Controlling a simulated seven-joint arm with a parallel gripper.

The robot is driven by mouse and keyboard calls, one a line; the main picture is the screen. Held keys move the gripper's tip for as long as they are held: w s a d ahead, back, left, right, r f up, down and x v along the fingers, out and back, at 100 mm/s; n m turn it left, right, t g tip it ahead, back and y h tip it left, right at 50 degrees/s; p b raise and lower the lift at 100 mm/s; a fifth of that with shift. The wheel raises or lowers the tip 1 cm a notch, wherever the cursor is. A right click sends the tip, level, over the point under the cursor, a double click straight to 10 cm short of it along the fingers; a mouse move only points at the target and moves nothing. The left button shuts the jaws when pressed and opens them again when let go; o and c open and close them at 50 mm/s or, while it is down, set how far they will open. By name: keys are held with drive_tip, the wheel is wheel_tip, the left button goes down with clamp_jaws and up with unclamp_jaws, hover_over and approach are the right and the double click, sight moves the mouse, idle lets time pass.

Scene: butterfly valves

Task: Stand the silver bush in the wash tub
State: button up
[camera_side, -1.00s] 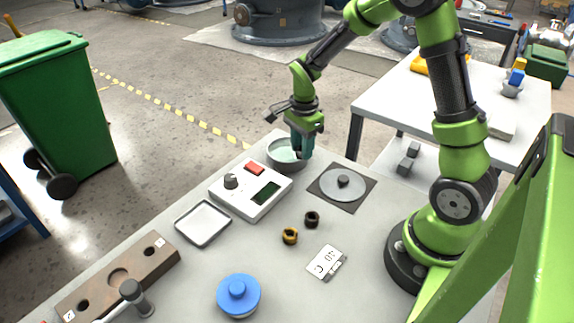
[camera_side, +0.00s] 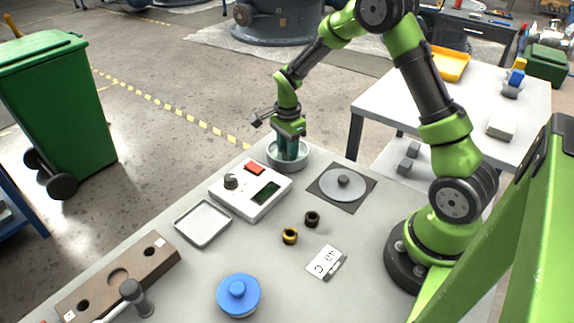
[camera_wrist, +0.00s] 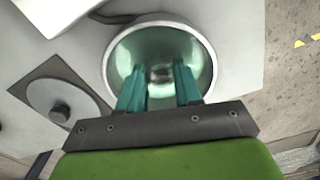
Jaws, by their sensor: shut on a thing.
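The wash tub (camera_side: 286,168) is a round grey metal bowl at the back corner of the bench. It also shows in the wrist view (camera_wrist: 205,42), with a pale green inside. My gripper (camera_side: 290,157) points down into the tub, its teal fingers partly hidden by the near rim. In the wrist view my gripper (camera_wrist: 160,78) has its fingertips over the middle of the tub, shut on the small shiny silver bush (camera_wrist: 160,73). The bush is hidden in the side view. I cannot tell whether it touches the tub floor.
A brass bush (camera_side: 290,236), a dark bush (camera_side: 312,219), a white tray (camera_side: 203,223) and a blue-lidded pot (camera_side: 238,298) are nearer.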

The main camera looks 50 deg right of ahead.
drive_tip(key=o, duration=1.1)
drive_tip(key=shift+f, duration=0.1)
wheel_tip(320, 180, up, 12)
drive_tip(key=s+a+r+n+t, duration=0.3)
drive_tip(key=s+a+r+n, duration=0.35)
drive_tip(key=r, duration=0.25)
drive_tip(key=s+a+n+t, duration=0.1)
drive_tip(key=s+a+n, duration=0.1)
drive_tip(key=s+n, duration=0.1)
drive_tip(key=s+a+r+n+t+y, duration=0.1)
drive_tip(key=s+a+n, duration=0.1)
drive_tip(key=s+n, duration=0.2)
drive_tip(key=s+a+r+n+t+y, duration=0.1)
drive_tip(key=s+a+n+t, duration=0.1)
drive_tip(key=s, duration=0.3)
drive_tip(key=shift+s+a+r+n, duration=0.15)
drive_tip(key=shift+s+r+n, duration=0.1)
drive_tip(key=shift+n, duration=0.5)
